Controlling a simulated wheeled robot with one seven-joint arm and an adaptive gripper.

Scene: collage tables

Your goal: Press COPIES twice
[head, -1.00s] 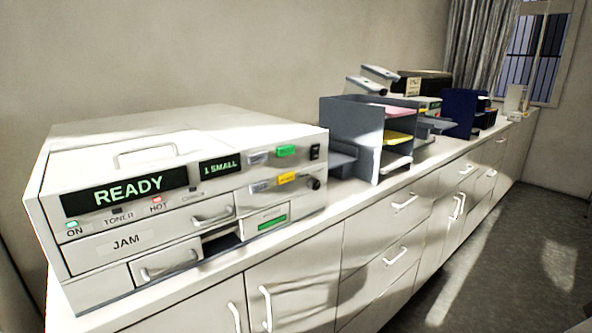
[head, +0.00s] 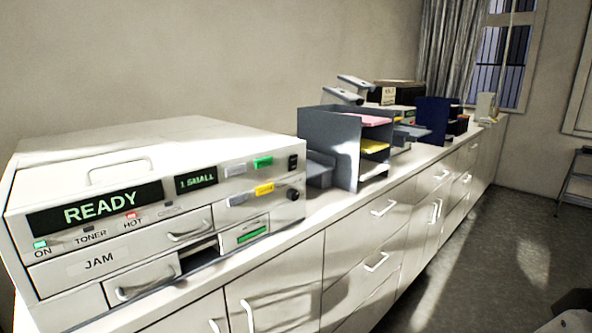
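The copier (head: 160,145) is a white box on the counter at the left. Its main display (head: 95,207) reads READY in green, and a small display (head: 196,181) reads 1 SMALL. Right of these are a green piece (head: 262,162) and a yellow piece (head: 265,188), each beside a small grey piece. A dark switch (head: 293,162) and a dark round knob (head: 293,194) sit at the panel's right edge. I cannot read the word COPIES on any of them. My gripper's fingers are not visible.
A grey paper organizer (head: 325,122) with pink and yellow sheets stands right of the copier. A dark blue holder (head: 432,120) stands farther along the counter. Cabinet doors and drawers (head: 285,285) line the front. The floor (head: 470,255) at the right is largely clear.

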